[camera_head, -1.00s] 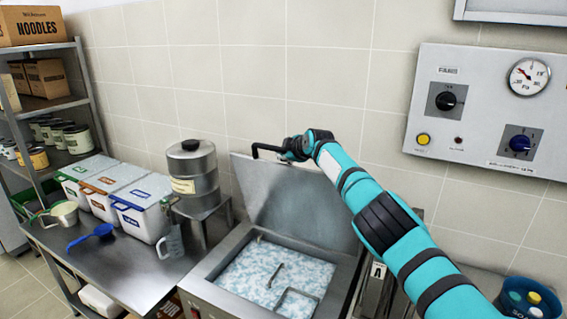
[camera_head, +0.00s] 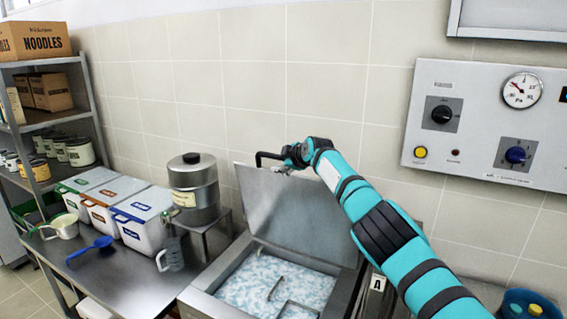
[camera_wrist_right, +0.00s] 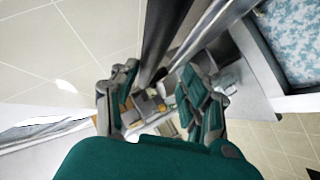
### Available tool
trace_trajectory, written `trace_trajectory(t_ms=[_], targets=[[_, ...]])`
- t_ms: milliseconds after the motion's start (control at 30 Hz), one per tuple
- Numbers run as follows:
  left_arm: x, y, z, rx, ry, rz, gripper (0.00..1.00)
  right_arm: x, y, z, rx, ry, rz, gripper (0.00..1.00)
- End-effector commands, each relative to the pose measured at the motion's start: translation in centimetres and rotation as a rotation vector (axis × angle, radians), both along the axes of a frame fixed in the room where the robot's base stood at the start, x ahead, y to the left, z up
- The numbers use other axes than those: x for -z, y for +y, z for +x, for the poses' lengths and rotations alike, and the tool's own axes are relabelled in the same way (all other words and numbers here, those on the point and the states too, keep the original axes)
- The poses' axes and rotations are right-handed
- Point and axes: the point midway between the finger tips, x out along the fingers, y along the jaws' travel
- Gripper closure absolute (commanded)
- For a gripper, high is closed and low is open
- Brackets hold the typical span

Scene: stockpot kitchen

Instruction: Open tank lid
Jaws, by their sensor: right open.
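The tank (camera_head: 215,273) stands low in the middle of the head view, its opening showing pale blue and white contents (camera_head: 275,280). Its metal lid (camera_head: 300,215) stands raised, tilted back toward the tiled wall. A black handle (camera_head: 262,157) sits at the lid's upper left edge. My right gripper (camera_head: 285,157) is at that upper edge, right beside the handle. In the right wrist view its two fingers (camera_wrist_right: 165,100) are spread apart, with a dark bar passing near them; I cannot tell if they touch it. My left gripper is not in view.
A steel counter (camera_head: 125,280) at left holds lidded bins (camera_head: 140,225), a metal canister (camera_head: 193,190), a jug (camera_head: 171,255) and scoops. A control panel (camera_head: 480,125) is on the wall at right. A blue container (camera_head: 528,303) stands at lower right.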

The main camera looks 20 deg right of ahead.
Motion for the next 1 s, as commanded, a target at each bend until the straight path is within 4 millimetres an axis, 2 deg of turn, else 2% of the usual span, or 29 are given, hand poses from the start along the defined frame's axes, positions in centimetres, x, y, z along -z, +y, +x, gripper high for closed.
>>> trace_trajectory(t_ms=[33,300,633,1000], targets=[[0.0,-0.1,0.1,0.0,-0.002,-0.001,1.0,0.5,0.0,-0.1,0.0,0.009,-0.001,0.58],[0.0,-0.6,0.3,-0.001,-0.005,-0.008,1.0,0.9,-0.1,-0.2,0.001,0.017,-0.002,0.58],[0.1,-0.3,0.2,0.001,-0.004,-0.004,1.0,0.8,-0.4,-0.4,0.001,0.018,-0.003,0.58],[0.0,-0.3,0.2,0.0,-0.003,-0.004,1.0,-0.6,-0.4,-2.9,-0.001,0.013,-0.005,0.58]])
